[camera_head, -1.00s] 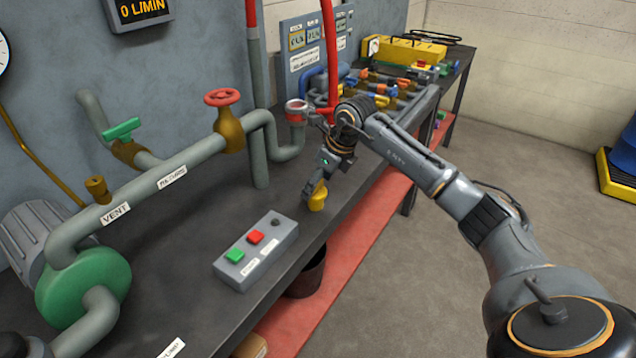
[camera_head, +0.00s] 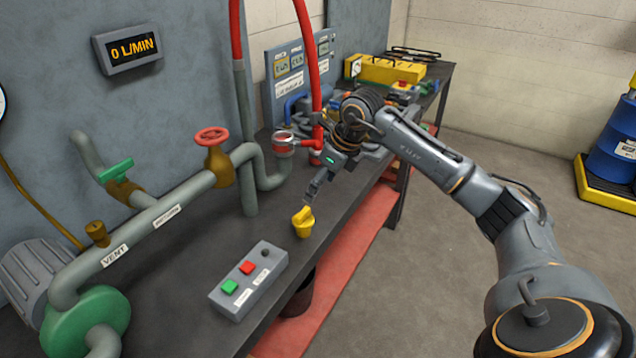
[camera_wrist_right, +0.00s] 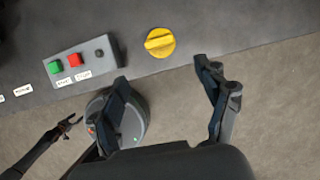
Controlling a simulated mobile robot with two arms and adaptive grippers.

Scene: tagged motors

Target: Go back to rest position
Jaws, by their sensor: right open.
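My right gripper (camera_head: 316,188) is open and empty above the bench's front edge. A yellow knob (camera_head: 303,222) stands on the bench just below and in front of it, apart from the fingers. In the right wrist view, the open fingers (camera_wrist_right: 168,82) have a clear gap, and the yellow knob (camera_wrist_right: 160,42) lies beyond them. A small dark claw, which looks like my left gripper (camera_wrist_right: 72,122), shows at the lower left of the wrist view; it is too small to tell its jaw state. The head view does not show it.
A grey button box (camera_head: 248,281) with green and red buttons sits on the bench, left of the knob. Pipes with a red handwheel (camera_head: 212,136) and a red vertical hose (camera_head: 308,75) stand close by. The floor (camera_head: 470,140) at right is clear up to the blue drum (camera_head: 613,145).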

